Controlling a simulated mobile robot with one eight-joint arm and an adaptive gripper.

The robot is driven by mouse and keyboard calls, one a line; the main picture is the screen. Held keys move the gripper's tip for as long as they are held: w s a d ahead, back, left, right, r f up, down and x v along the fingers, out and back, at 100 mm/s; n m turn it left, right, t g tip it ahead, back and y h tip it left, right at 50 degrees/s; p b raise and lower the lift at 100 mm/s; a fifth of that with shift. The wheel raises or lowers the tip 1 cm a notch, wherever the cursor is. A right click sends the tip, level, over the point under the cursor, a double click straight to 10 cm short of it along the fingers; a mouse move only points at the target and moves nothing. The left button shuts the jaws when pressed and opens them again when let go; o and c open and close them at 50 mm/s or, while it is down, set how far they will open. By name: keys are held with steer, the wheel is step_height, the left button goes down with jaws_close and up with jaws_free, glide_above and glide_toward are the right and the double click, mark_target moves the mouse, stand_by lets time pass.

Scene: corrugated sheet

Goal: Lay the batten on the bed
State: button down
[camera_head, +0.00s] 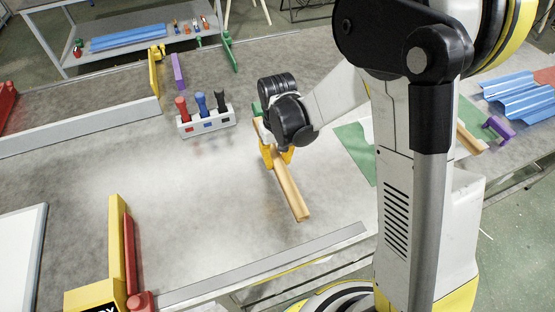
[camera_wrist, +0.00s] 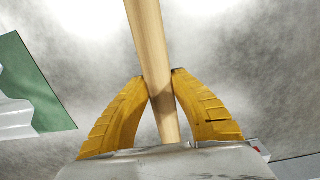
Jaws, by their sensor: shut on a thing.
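The batten (camera_head: 289,188) is a long, pale wooden strip. My gripper (camera_head: 276,158) has yellow fingers and is shut on it, with most of its length reaching toward the front right in the head view. In the wrist view the batten (camera_wrist: 150,50) runs upward between the two yellow fingertips of my gripper (camera_wrist: 159,82), which touch its sides. Grey surface shows beneath it, and it looks held above that surface, though the height is hard to tell. The batten's rear end is partly hidden by my gripper.
A white holder (camera_head: 207,124) with red, blue and black-handled tools stands behind left. A green sheet (camera_head: 352,150) lies right, partly behind my arm. A yellow and red post (camera_head: 118,240) stands front left. Metal rails (camera_head: 260,268) edge the table. Blue corrugated sheets (camera_head: 520,95) lie far right.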

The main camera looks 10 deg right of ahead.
mark_target(277, 182)
steer(key=shift+f+b, duration=3.5)
steer(key=shift+f, duration=0.75)
steer(key=c, duration=1.1)
jaws_free()
step_height(277, 182, up, 12)
steer(key=shift+r, duration=0.1)
